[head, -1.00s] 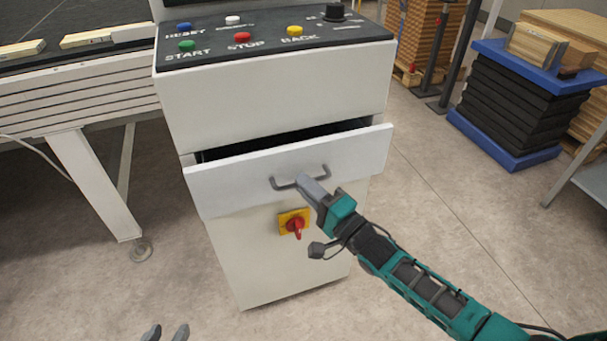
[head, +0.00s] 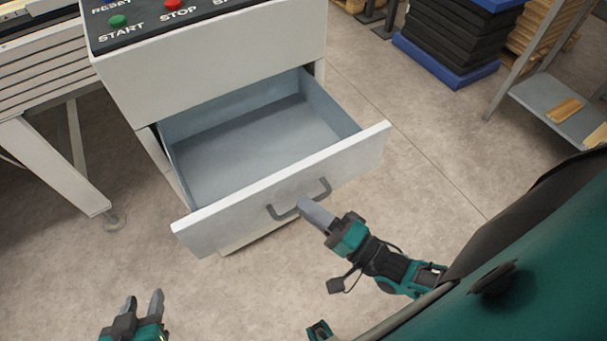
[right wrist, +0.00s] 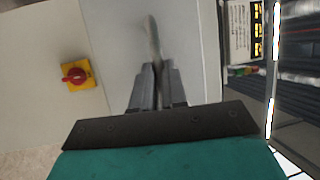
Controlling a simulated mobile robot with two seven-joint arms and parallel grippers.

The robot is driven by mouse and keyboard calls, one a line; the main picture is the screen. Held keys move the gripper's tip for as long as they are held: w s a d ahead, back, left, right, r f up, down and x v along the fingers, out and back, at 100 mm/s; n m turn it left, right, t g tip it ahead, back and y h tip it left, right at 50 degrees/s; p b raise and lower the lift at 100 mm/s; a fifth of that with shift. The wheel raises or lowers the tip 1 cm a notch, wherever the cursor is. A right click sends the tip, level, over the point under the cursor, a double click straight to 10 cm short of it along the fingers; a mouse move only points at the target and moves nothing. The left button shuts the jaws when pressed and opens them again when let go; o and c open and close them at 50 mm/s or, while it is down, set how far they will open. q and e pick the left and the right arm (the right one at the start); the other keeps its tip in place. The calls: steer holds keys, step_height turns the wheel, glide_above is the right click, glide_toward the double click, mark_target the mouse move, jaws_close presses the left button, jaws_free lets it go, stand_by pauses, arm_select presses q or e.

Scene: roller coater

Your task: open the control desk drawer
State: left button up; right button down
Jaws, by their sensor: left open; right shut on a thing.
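The control desk drawer (head: 245,150) is pulled far out of the white control desk (head: 215,65), and its grey inside looks empty. A grey bar handle (head: 283,213) sits on the drawer's white front. My right gripper (head: 306,206) is shut on the handle. The right wrist view shows its fingers (right wrist: 156,75) closed at the handle (right wrist: 152,38), in front of the pale drawer front. My left gripper (head: 143,300) is open and empty, low at the left over the floor, apart from the desk.
Green START (head: 118,21) and red STOP (head: 173,4) buttons are on the desk top. A red and yellow switch (right wrist: 75,75) shows in the right wrist view. A grey machine leg (head: 55,165) stands at left, a metal shelf (head: 550,100) at right. Floor before the drawer is clear.

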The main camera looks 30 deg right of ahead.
steer(key=c, duration=1.3)
jaws_free()
steer(key=shift+o, duration=0.6)
steer(key=shift+s, duration=0.1)
steer(key=b+v, duration=0.1)
steer(key=v, duration=1.1)
steer(key=shift+s+d, duration=0.25)
steer(key=shift+s, duration=0.1)
